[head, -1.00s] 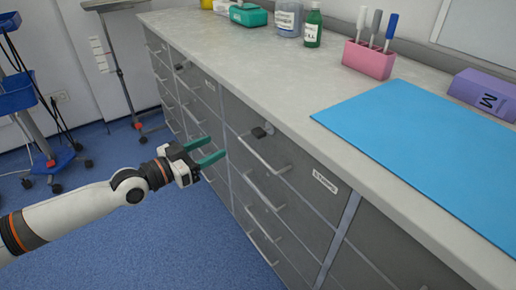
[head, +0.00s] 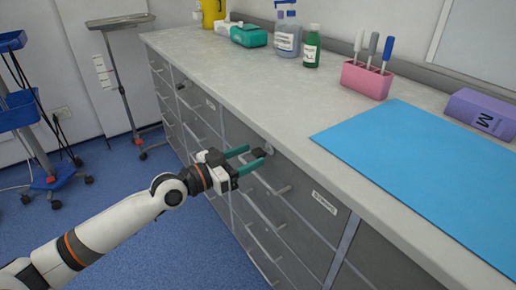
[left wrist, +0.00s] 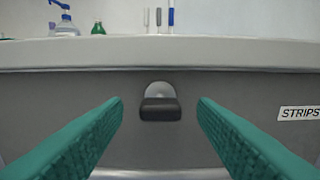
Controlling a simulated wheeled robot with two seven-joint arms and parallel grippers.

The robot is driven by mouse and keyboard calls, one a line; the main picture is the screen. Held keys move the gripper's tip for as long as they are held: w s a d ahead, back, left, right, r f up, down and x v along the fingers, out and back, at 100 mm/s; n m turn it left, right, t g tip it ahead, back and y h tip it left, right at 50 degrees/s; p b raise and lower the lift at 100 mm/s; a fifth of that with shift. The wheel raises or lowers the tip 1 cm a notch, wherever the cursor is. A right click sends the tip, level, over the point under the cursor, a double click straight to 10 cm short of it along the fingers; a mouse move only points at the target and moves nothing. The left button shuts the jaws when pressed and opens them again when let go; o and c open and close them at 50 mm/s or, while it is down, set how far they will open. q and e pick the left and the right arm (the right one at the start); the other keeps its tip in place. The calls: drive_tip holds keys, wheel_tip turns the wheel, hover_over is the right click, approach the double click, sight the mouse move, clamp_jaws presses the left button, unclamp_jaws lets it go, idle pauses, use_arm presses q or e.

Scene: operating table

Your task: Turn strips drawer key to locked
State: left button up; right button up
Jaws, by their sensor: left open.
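The strips drawer (head: 300,181) is a grey front under the counter, with a white label (head: 324,202) that reads STRIPS in the left wrist view (left wrist: 299,113). Its key (head: 259,152) has a dark head and sits in a round silver lock (left wrist: 160,90) near the top of the drawer. In the left wrist view the key head (left wrist: 160,109) lies flat, wider than tall. My left gripper (head: 252,159) is open, with its green fingers on either side of the key and apart from it. In the left wrist view the gripper (left wrist: 160,115) is centred on the key. My right gripper is not in view.
The drawer handle (head: 265,180) runs below the key. The counter edge is just above the lock. On the counter are a blue mat (head: 420,165), a pink holder (head: 366,80), bottles and a purple box (head: 482,113).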

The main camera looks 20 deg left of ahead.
sight(254, 155)
use_arm(q)
drive_tip(key=shift+x, duration=1.8)
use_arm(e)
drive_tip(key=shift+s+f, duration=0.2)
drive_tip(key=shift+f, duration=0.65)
use_arm(q)
drive_tip(key=c, duration=1)
